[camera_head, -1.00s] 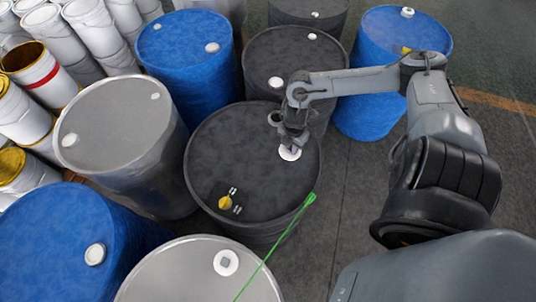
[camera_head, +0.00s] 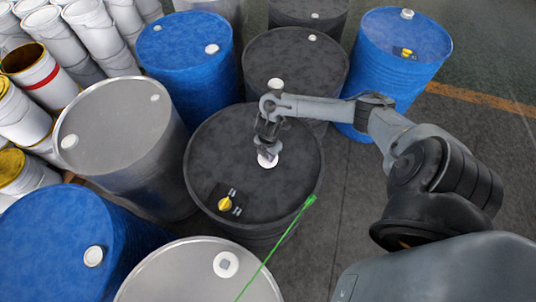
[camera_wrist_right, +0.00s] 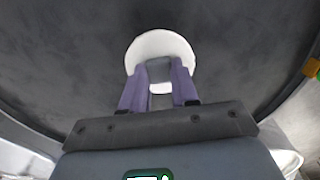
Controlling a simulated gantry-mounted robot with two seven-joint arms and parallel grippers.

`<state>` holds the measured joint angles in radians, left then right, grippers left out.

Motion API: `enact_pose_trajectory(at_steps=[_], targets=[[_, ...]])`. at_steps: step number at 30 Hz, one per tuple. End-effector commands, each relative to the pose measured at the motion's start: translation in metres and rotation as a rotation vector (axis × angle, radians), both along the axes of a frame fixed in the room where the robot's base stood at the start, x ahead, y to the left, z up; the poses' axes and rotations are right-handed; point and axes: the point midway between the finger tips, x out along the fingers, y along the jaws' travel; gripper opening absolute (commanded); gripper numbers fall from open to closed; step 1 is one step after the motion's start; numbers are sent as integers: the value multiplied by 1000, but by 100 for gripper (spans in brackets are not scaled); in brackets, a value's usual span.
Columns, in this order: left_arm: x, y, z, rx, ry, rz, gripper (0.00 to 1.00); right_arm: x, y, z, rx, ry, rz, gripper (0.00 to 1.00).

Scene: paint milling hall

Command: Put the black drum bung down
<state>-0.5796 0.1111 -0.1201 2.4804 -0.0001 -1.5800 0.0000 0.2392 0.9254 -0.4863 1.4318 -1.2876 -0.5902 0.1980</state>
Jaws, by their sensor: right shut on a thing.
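The black drum bung (camera_head: 267,161) is a white round disc with a grey middle part. My right gripper (camera_head: 268,151) is shut on it, over the middle of the black drum's top (camera_head: 222,140). In the right wrist view the bung (camera_wrist_right: 160,46) lies beyond the two fingers of the gripper (camera_wrist_right: 159,72), which close on its grey middle. I cannot tell whether the bung touches the drum top or is just above it. My left gripper is not in view.
A yellow piece (camera_head: 225,204) sits on a dark patch near the drum's front left. A thin green rod (camera_head: 278,247) crosses the front right rim. Grey drums (camera_head: 120,125) and blue drums (camera_head: 187,40) stand close around. White buckets (camera_head: 52,35) stand at far left.

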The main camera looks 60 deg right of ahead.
Motion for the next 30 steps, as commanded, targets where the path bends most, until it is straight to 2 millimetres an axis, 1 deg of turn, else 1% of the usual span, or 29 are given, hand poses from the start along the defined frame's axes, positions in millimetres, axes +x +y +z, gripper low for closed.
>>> enact_pose_trajectory(at_steps=[3, 14, 15, 20, 30], targets=[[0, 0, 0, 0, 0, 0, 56, 0, -1, -6, -1, -1, -1, 5], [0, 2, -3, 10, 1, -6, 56, 0, -1, -9, -1, -1, 0, 5], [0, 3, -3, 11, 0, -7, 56, 0, -1, -10, -1, -1, 0, 30], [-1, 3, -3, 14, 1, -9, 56, 0, -1, -9, -1, -1, 0, 54], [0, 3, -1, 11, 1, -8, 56, 0, -1, -6, -1, -2, -1, 54]])
